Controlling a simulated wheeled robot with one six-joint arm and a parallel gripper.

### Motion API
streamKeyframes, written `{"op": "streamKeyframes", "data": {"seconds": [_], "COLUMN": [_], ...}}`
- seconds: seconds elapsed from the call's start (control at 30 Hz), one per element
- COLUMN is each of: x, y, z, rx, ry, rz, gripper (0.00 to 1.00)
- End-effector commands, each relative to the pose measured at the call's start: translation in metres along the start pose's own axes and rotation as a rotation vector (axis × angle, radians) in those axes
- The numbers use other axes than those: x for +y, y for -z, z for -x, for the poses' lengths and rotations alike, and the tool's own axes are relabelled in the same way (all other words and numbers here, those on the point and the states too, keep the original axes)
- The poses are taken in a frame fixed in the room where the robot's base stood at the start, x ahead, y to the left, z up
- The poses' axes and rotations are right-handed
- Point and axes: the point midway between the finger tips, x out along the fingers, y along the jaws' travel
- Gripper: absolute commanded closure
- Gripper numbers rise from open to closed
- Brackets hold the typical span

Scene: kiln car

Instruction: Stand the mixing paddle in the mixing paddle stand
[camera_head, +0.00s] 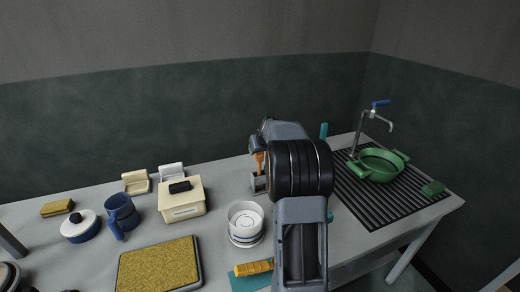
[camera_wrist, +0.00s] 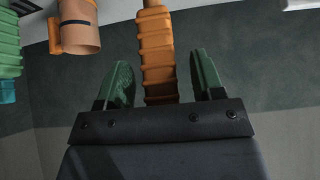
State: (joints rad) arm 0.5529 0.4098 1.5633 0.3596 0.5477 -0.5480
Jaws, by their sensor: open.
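The mixing paddle's orange ridged handle (camera_wrist: 158,55) runs between the green fingers of my gripper (camera_wrist: 158,82) in the wrist view. The fingers are open, with a gap visible on each side of the handle. In the head view an orange upright part of the paddle (camera_head: 259,159) shows just left of my arm. It rises above a small grey holder (camera_head: 258,183), which looks like the mixing paddle stand. My arm hides much of both, so I cannot tell how deep the paddle sits. The paddle's lower end is hidden.
A white round bowl (camera_head: 245,220) stands close by on the left. A cream box (camera_head: 182,200), blue mug (camera_head: 121,213) and yellow-topped tray (camera_head: 160,266) are further left. A yellow ridged object (camera_head: 253,267) lies in front. A green basin (camera_head: 377,165) is at the right.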

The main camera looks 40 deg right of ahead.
Motion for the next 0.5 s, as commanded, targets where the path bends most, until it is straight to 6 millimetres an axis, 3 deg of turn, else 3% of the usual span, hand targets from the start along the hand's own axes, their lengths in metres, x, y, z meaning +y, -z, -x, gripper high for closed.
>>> {"op": "streamKeyframes", "data": {"seconds": [0.5], "x": [0.000], "y": [0.001], "z": [0.011], "rx": [0.002], "ry": [-0.001], "rz": [0.000], "gripper": [0.39]}}
